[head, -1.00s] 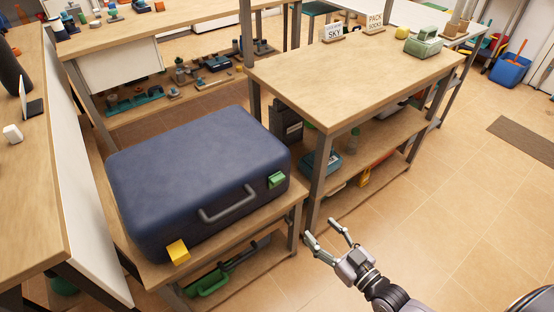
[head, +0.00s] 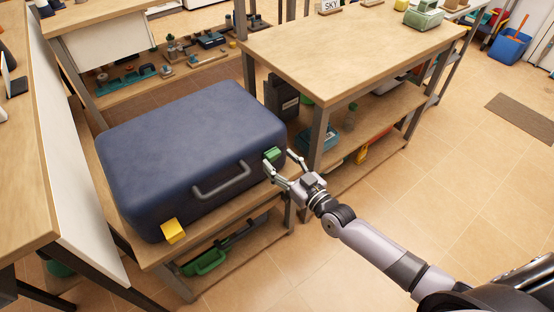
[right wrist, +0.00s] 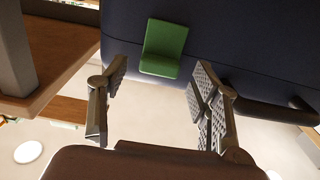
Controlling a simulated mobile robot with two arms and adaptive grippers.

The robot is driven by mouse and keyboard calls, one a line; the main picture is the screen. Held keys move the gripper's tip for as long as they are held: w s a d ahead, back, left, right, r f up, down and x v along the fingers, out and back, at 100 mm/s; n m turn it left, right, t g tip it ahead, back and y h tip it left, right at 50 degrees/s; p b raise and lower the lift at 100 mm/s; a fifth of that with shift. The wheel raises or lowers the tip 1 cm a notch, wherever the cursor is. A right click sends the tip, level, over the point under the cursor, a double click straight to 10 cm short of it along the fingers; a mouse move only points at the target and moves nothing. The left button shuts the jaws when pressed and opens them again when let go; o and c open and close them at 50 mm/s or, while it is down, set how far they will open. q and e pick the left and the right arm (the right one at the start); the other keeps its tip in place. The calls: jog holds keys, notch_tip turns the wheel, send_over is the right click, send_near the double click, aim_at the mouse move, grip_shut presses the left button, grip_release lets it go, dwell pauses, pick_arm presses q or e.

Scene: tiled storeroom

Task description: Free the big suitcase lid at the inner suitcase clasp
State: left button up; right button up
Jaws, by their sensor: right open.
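The big suitcase (head: 185,150) is dark blue and lies flat on a low wooden bench, its lid down. Its front side has a grey handle (head: 222,182), a green clasp (head: 272,154) near the right corner and a yellow clasp (head: 173,231) near the left corner. My right gripper (head: 281,165) is open at the green clasp, with a finger to either side of it. In the right wrist view the green clasp (right wrist: 163,48) lies just beyond and between the open fingertips (right wrist: 158,80), with nothing held. My left gripper is out of view.
A wooden worktable (head: 340,50) with shelves stands right of the suitcase, close to my right gripper. A white panel (head: 75,165) stands along the left. Green tools (head: 205,262) lie on the bench's lower shelf.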

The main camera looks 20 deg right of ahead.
jog(key=shift+x, duration=1.05)
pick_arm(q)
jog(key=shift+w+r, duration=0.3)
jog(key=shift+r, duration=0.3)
pick_arm(e)
jog(key=shift+c, duration=0.6)
jog(key=c, duration=1.1)
jog(key=shift+o, duration=0.2)
